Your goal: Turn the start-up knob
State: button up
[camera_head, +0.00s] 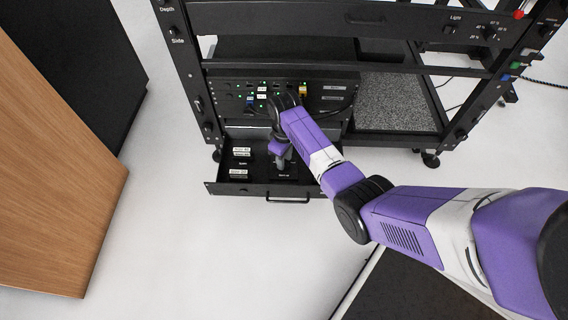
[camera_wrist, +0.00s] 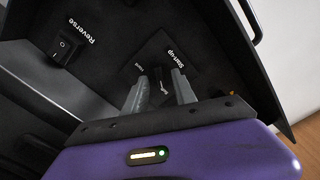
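The start-up knob (camera_wrist: 161,82) is a small dark part on a black panel in the wrist view, beside the white label "Start-up". My gripper (camera_wrist: 162,78) is right at it, with one grey finger on each side of the knob. The fingers stand apart, and I cannot tell whether either touches the knob. In the head view my gripper (camera_head: 283,163) reaches down into the open black drawer (camera_head: 235,188), and the arm and fingers hide the knob there.
A black rocker switch labelled "Reverse" (camera_wrist: 62,48) sits on the same panel. The drawer has a front handle (camera_head: 288,198) and raised walls. Above it is a panel with cables and small lights (camera_head: 330,95). A wooden cabinet (camera_head: 60,180) stands at left, with clear floor between.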

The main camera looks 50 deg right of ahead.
jog(key=shift+f, duration=0.6)
grip_shut()
